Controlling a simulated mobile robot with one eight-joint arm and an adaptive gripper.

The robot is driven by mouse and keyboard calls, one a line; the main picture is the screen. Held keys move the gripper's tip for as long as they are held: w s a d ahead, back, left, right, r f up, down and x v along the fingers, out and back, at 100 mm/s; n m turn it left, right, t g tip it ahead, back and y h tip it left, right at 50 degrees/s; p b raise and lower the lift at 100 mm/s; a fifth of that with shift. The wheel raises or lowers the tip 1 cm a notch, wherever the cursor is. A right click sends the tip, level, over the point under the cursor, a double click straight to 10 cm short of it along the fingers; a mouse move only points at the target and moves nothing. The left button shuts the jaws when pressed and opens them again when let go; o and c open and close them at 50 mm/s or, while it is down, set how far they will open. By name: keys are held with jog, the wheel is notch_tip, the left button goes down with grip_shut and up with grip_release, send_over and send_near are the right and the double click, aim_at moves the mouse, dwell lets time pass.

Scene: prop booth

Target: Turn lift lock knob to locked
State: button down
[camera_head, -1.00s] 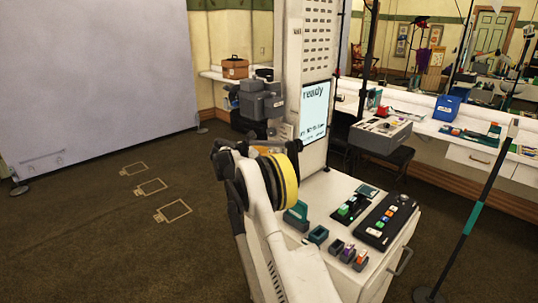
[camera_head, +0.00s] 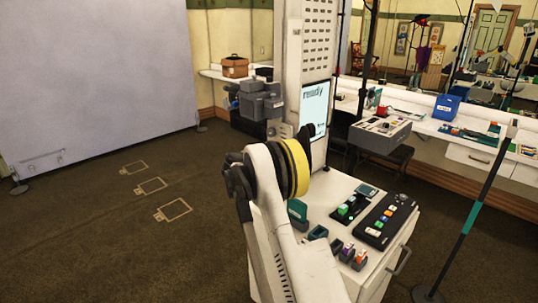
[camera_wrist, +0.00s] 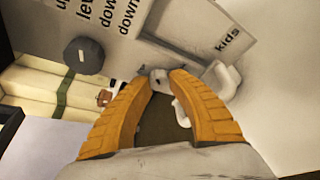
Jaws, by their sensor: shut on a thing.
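My gripper (camera_wrist: 163,80) shows in the wrist view with its two orange fingers coming together at the tips. They are shut on a small grey knob (camera_wrist: 158,74), mostly hidden between the fingertips; I cannot read a lock label on it. A larger dark round knob (camera_wrist: 85,56) stands apart to the upper left, beside printed words such as "level" and "down". In the head view my arm hides the gripper and the grasped knob. The white column (camera_head: 305,60) with its "ready" screen (camera_head: 314,108) stands just beyond my arm.
A white curved part (camera_wrist: 222,82) sits close to the right finger, near a "kids" label. In the head view, a cart top (camera_head: 340,190) with button boxes lies right of my arm. Floor at the left is open.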

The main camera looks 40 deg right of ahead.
jog(key=shift+f+m+t+h+b, duration=0.1)
jog(key=shift+m+t+h+b, duration=0.6)
jog(key=shift+m, duration=1.3)
jog(key=shift+m+t+h+b, duration=0.5)
jog(key=shift+m+t, duration=0.3)
jog(key=shift+m, duration=1.2)
jog(key=c, duration=1.2)
grip_release()
jog(key=shift+o, duration=0.2)
jog(key=v, duration=1.2)
